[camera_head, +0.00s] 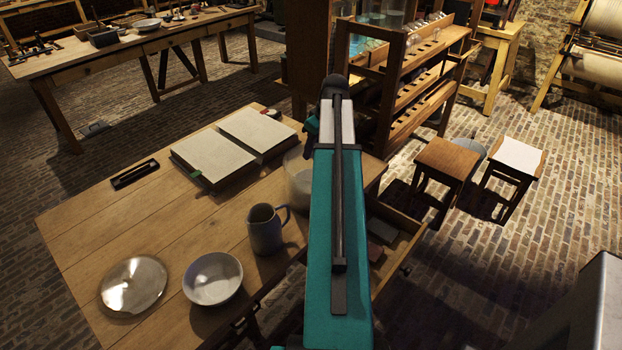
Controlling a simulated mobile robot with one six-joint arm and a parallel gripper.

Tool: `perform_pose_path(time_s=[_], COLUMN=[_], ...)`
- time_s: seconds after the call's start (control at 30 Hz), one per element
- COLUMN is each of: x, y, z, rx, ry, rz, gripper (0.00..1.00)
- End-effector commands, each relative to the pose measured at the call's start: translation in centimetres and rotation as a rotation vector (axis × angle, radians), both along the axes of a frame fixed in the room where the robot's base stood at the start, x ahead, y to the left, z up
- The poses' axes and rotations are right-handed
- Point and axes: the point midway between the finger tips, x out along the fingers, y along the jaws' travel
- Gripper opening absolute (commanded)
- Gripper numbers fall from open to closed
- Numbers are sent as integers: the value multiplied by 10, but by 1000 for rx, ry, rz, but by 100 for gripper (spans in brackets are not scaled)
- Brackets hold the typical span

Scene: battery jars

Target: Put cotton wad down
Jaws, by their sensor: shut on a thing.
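My teal arm runs up the middle of the picture, over the right part of the wooden table (85,250). My gripper is not in view. I see no cotton wad in this view. A pale, translucent jar-like vessel (297,180) stands on the table just left of my arm, which partly covers it. I cannot make out what is in it.
An open drawer (398,247) juts out right. Two stools (447,160) (517,157) stand beyond.

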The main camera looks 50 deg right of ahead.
Motion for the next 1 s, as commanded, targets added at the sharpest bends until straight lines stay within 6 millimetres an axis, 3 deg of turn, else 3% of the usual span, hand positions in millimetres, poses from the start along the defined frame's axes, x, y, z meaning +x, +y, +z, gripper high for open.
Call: perform_pose_path(time_s=[0.27,0.63,1.0], x=[0,0,0], y=[1,1,0], z=[-15,-56,-63], rx=[2,1,0], ry=[1,1,0], rz=[1,0,0], gripper=[15,15,15])
